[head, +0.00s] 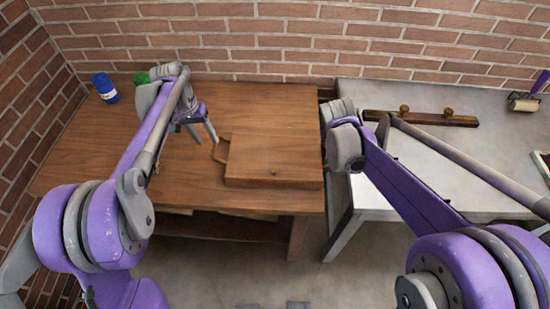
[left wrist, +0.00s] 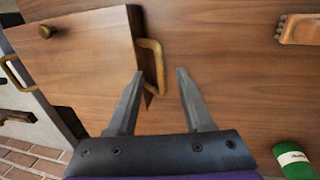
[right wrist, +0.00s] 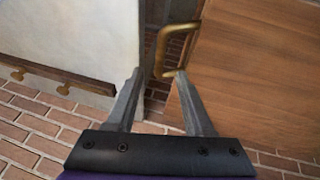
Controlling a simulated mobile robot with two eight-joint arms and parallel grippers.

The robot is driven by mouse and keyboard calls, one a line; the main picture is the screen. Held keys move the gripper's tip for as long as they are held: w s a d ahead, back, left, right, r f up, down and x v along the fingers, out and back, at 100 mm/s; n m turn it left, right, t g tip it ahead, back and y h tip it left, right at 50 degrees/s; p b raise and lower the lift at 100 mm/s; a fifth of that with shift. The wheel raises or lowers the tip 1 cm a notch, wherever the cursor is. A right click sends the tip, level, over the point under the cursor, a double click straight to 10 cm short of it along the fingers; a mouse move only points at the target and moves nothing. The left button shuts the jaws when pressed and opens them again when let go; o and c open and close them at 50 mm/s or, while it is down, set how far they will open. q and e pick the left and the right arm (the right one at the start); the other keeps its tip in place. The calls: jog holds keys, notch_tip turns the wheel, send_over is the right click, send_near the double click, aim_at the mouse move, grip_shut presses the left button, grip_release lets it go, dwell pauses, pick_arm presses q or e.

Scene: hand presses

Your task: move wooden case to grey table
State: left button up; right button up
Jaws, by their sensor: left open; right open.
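The wooden case (head: 275,160) lies flat at the right end of the brown wooden table (head: 240,105), with a small brass knob on it. In the left wrist view the case (left wrist: 85,60) has a brass handle (left wrist: 153,62) on its near side. My left gripper (head: 198,132) is open beside this handle, which shows around and beyond its fingertips (left wrist: 160,72). My right gripper is open; its fingertips (right wrist: 158,72) are just short of the opposite brass handle (right wrist: 165,48). In the head view its fingers are hidden by my arm. The grey table (head: 405,155) stands at the right.
A wooden rail with knobs (head: 425,118) lies at the grey table's back, with a roller (head: 525,102) at its right. A blue can (head: 105,88) and a green bottle (head: 141,78) stand at the brown table's back left. A narrow gap separates the tables.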

pick_arm(q)
jog(key=f, duration=0.3)
jog(key=d+f, duration=0.1)
jog(key=f, duration=0.5)
jog(key=shift+s+d+f, duration=0.1)
jog(key=shift+d+f, duration=0.3)
pick_arm(e)
jog(key=x, duration=1)
pick_arm(q)
grip_shut()
pick_arm(e)
grip_shut()
jog(key=shift+r, duration=0.1)
